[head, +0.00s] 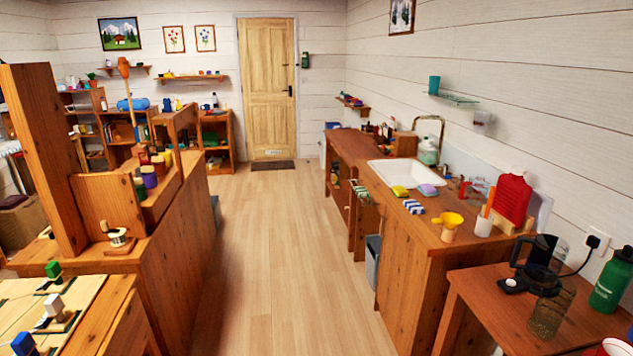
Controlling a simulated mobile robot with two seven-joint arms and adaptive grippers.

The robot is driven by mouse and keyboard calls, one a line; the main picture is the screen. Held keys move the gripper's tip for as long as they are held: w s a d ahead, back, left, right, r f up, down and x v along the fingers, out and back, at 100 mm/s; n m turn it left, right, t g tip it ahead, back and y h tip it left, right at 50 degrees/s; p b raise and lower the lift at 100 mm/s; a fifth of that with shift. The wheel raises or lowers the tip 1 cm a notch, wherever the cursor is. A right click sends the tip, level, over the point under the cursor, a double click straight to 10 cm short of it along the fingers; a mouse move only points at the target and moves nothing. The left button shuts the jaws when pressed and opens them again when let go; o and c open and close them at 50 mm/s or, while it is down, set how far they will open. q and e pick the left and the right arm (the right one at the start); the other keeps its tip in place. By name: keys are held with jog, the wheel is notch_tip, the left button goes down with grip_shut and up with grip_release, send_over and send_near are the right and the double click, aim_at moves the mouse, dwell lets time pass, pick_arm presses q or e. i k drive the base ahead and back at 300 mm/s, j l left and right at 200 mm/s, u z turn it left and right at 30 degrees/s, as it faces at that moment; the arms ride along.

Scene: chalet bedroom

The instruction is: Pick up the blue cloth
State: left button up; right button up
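A small blue-and-white striped item (413,206), which looks like a folded cloth, lies on the wooden sink counter (440,234) near its front edge. It is just in front of the white sink (404,173). A green-and-white striped cloth (360,191) hangs at the counter's front side. No plain blue cloth can be made out. A rounded blue item (133,103) sits on a far-left shelf; I cannot tell what it is made of. Neither of my grippers is in view.
A yellow sponge (400,191), a pinkish-blue block (427,189), a yellow funnel (447,225) and a white cup (484,224) stand around the striped item. A coffee maker (539,256) stands at lower right. The wooden floor (275,255) between counter and left cabinet is clear to the door (267,90).

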aim_at(413, 206)
jog(key=i+z, duration=0.3)
jog(key=i, duration=0.15)
jog(key=i+j+z, duration=0.25)
jog(key=i, duration=0.15)
jog(key=i+j+z, duration=0.15)
jog(key=i+z, duration=0.15)
jog(key=i, duration=0.1)
